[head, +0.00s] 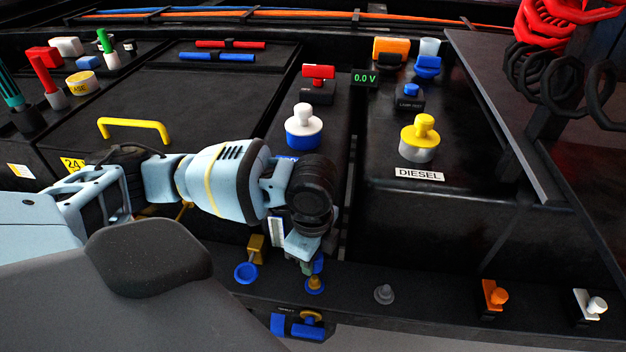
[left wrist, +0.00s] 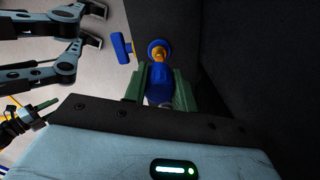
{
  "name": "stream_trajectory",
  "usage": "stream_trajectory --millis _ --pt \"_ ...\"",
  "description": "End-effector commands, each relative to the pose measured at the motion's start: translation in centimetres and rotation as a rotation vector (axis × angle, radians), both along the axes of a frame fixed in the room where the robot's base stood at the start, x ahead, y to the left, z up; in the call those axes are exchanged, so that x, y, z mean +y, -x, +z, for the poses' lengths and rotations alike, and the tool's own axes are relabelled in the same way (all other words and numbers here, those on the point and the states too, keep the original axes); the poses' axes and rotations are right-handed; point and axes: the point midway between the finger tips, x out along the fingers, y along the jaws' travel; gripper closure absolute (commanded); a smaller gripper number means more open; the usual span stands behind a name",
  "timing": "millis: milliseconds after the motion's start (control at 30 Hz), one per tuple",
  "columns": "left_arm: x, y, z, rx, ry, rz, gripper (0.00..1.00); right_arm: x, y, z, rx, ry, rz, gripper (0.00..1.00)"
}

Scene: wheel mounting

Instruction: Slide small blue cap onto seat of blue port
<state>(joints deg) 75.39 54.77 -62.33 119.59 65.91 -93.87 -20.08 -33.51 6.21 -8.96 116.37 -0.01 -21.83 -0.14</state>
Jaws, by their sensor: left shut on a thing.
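My left gripper (head: 310,264) points down over the front ledge. In the left wrist view its green fingers (left wrist: 160,92) are shut on the small blue cap (left wrist: 160,80). In the head view the cap (head: 318,265) shows only partly beside the fingers. The blue port, a blue ring (head: 315,290) with a brass-coloured seat (head: 314,281), is just below the gripper. In the left wrist view the blue port (left wrist: 158,46) lies right beyond the cap. The two look very close; I cannot tell whether they touch. My right gripper is not clearly seen.
Left of the port, another blue ring (head: 245,274) sits below a brass block (head: 256,246). A blue block (head: 307,331) is below the ledge. A grey stud (head: 384,294), an orange knob (head: 498,296) and a white knob (head: 596,305) stand to the right, with bare ledge between them.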

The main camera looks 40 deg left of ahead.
Motion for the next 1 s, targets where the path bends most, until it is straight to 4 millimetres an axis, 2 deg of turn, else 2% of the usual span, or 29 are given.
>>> stream_trajectory --millis 100,400,1000 --pt "0.0 0.0 -1.2 0.002 0.0 0.001 1.0 0.0 0.0 -0.3 0.001 0.0 0.0 0.48" --pt "0.0 0.0 -2.7 0.0 0.0 0.001 1.0 0.0 -0.7 -0.4 -0.011 -0.001 -0.001 0.48" --pt "0.0 0.0 -2.9 -0.001 0.0 0.0 1.0 0.0 -0.9 -0.4 -0.014 -0.001 0.0 0.48"
